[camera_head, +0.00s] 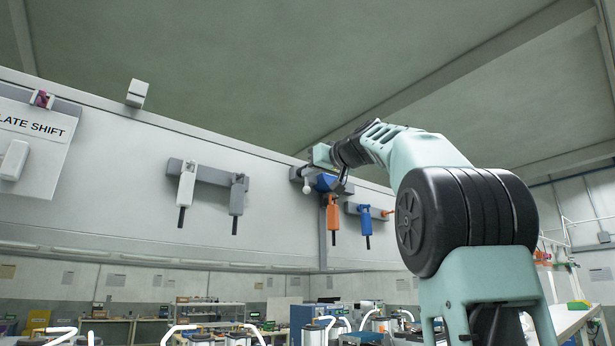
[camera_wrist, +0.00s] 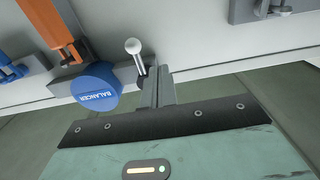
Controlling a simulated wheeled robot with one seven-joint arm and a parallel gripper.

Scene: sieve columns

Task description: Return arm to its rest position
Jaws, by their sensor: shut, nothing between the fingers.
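My arm (camera_head: 425,155) reaches up from the lower right and bends left toward the wall. In the wrist view my gripper (camera_wrist: 157,78) is shut and empty, its grey fingers together. The fingers are right beside a white ball-tipped lever (camera_wrist: 134,48); I cannot tell whether they touch it. The lever sits next to a round blue balancer (camera_wrist: 96,88) with an orange handle (camera_wrist: 53,30) hanging from it. In the head view the white ball (camera_head: 307,187) and the orange handle (camera_head: 333,214) show just below my gripper's end.
The wall panel (camera_head: 120,150) carries a white tool (camera_head: 187,186), a grey tool (camera_head: 237,197) and a blue tool (camera_head: 366,220) on brackets. A "LATE SHIFT" sign (camera_head: 35,150) hangs at the left. Benches fill the background. The space above my arm looks clear.

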